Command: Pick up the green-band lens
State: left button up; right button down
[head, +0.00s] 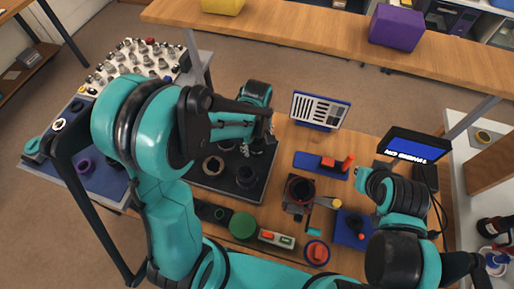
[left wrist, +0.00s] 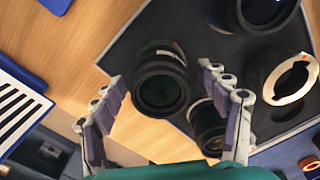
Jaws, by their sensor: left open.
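My left gripper (head: 259,138) is over the dark tray (head: 219,190); its open fingers also show in the left wrist view (left wrist: 163,88). Between and beyond them stands a black lens (left wrist: 160,78) with a pale marked band and greenish glass. A second black lens (left wrist: 208,128) is close to the right finger, partly hidden by it. I cannot make out a clear green band on either, so I cannot tell which is the green-band lens. The left fingers appear to hold nothing. My right gripper (head: 363,178) is at the right, small and unclear.
The tray also holds a lens with a pale ring (head: 213,166) and a dark lens (head: 245,177). A green disc (head: 243,225) lies in front. A striped chart (head: 319,110) stands behind, and a small screen (head: 415,147) stands at the right.

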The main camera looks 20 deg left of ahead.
pick_arm(q)
jog(key=c, duration=1.5)
jog(key=shift+c, duration=0.2)
jog(key=shift+r, duration=0.2)
